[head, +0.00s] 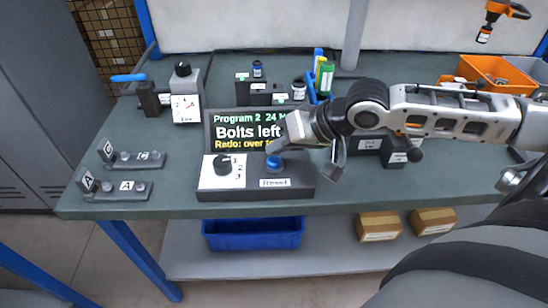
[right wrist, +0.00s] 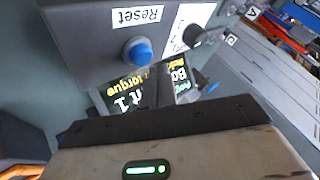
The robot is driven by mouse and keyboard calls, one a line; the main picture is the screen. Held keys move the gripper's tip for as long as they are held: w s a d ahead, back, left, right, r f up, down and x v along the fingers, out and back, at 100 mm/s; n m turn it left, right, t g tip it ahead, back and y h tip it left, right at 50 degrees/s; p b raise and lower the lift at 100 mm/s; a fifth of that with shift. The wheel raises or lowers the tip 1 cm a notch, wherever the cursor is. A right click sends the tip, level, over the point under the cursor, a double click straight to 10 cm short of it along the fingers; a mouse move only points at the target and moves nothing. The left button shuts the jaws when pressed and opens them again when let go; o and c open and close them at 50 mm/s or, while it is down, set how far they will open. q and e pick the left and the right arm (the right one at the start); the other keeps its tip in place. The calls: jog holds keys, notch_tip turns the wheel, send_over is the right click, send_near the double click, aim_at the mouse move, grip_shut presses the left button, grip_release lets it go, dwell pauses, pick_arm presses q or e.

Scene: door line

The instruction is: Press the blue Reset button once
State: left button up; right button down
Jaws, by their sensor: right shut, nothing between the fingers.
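The blue Reset button (head: 274,163) is a round cap on the right half of a dark control box (head: 214,192). In the right wrist view the blue button (right wrist: 138,52) stands beside its white "Reset" label (right wrist: 137,16). My right gripper (head: 277,149) is just above and behind the button in the head view, shut and empty. In the right wrist view its dark fingers (right wrist: 160,84) show beside the button in the picture; I cannot tell the exact gap. My left gripper is not in view.
A black rotary knob (head: 223,165) sits left of the button on a white panel. A display (head: 240,131) behind reads "Bolts left", partly hidden by my gripper.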

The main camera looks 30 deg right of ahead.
jog(key=shift+f, duration=0.15)
dwell(0.4)
jog(key=shift+f+p, duration=0.15)
jog(key=shift+p, duration=0.15)
jog(key=shift+f, duration=0.15)
jog(key=shift+f, duration=0.5)
dwell(0.6)
jog(key=shift+r+p, duration=0.95)
jog(key=shift+p, duration=0.45)
